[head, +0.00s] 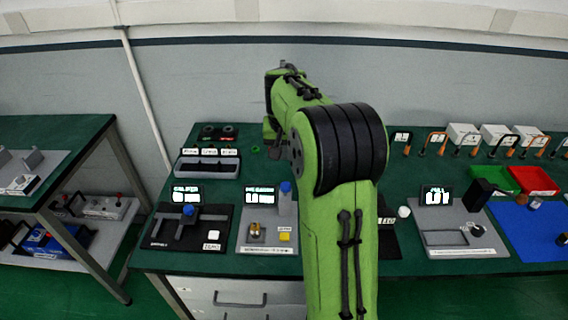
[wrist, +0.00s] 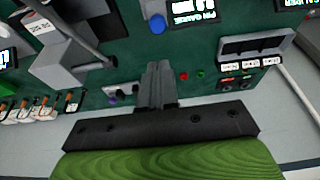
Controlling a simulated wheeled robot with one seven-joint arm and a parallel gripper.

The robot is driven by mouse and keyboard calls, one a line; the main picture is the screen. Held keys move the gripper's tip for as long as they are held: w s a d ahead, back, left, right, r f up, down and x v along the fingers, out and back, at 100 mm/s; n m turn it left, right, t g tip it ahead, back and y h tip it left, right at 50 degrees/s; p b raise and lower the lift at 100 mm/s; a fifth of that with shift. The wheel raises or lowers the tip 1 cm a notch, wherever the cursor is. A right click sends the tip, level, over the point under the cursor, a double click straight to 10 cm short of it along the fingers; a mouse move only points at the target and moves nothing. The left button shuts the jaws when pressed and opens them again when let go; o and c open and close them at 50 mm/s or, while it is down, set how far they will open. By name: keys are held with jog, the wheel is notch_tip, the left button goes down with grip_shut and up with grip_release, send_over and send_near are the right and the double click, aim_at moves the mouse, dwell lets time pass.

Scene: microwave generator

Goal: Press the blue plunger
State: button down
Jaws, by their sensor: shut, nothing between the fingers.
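A blue round-topped plunger (head: 285,187) stands on the grey pin gauge station (head: 252,236), just right of its lit display. In the wrist view the blue plunger (wrist: 157,23) shows near the top edge, beside the display. My gripper (wrist: 156,68) is shut and empty, its dark fingers together. In the wrist view the fingertips are below the plunger in the picture, apart from it. A second blue knob (head: 195,197) sits on the caliper station at left.
A labelled grey tray (head: 208,168) stands behind the stations. A gauge with a lit display (head: 436,195) and red and green bins (head: 533,180) are at right. Small red (wrist: 185,76) and green (wrist: 200,75) items lie near my fingers. Bare green table surrounds them.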

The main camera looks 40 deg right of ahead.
aim_at(285, 186)
jog(key=x, duration=0.4)
jog(key=b+x, duration=0.1)
jog(key=x, duration=0.2)
jog(key=s+x, duration=0.1)
jog(key=x, duration=0.3)
jog(key=shift+w+a+f+b, duration=0.1)
jog(key=shift+a+f+b, duration=0.1)
jog(key=shift+f+b, duration=0.25)
jog(key=shift+f, duration=0.3)
notch_tip(285, 186, down, 2)
jog(key=shift+f+b, duration=0.2)
jog(key=shift+b, duration=0.65)
jog(key=shift+a+r+p, duration=0.1)
jog(key=shift+r+p, duration=0.1)
jog(key=shift+p, duration=0.1)
notch_tip(285, 186, up, 6)
jog(key=p, duration=0.3)
jog(key=shift+f+p, duration=0.25)
jog(key=shift+p, duration=0.05)
jog(key=v, duration=0.8)
jog(key=shift+s+r, duration=0.2)
jog(key=shift+r, duration=0.15)
jog(key=shift+a, duration=0.1)
